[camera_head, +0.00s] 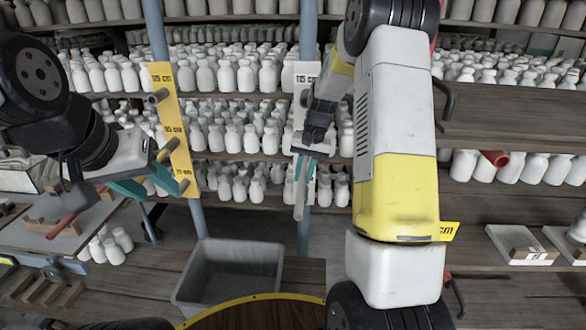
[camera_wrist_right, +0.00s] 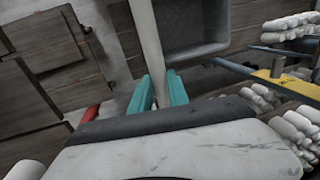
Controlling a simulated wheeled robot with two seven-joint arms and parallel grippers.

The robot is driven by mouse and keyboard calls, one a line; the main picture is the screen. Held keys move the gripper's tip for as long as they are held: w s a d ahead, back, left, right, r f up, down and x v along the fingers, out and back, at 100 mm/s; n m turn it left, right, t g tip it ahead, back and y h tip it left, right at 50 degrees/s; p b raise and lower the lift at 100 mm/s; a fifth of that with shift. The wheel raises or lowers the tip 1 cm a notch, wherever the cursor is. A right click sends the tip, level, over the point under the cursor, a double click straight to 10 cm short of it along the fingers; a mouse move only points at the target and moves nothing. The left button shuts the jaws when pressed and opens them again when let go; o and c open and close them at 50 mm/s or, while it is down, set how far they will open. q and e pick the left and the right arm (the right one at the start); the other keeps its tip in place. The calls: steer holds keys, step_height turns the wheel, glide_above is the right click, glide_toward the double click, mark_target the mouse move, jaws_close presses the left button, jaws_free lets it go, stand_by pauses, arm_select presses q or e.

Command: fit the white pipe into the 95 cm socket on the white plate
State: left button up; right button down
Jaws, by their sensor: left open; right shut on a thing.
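My right gripper (camera_head: 305,168) has its teal fingers shut on the white pipe (camera_head: 299,198), which hangs down below it in the head view. The right wrist view shows the pipe (camera_wrist_right: 152,50) between the two fingers (camera_wrist_right: 158,92), running away from the gripper. The pipe's lower end appears free. My left gripper (camera_head: 148,184) is open and empty, in front of the yellow plate's lower part.
The yellow plate (camera_head: 172,118) on the left post has several protruding stubs. A grey bin (camera_head: 189,297) stands on the floor between the posts. Shelves of white bottles (camera_head: 240,75) fill the background. A red pipe (camera_head: 494,158) lies on the right shelf. A table (camera_head: 95,215) stands at left.

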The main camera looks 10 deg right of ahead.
mark_target(304, 167)
steer(key=shift+w+d, duration=0.25)
steer(key=shift+w, duration=0.65)
steer(key=shift+w+d, duration=0.25)
steer(key=shift+w, duration=0.6)
steer(key=shift+w+d, duration=0.25)
steer(key=shift+w, duration=0.65)
steer(key=c, duration=1.2)
jaws_free()
steer(key=r, duration=0.2)
steer(key=d+r, duration=0.1)
steer(key=r, duration=0.4)
steer(key=shift+s+d+r, duration=0.25)
steer(key=shift+r, duration=0.1)
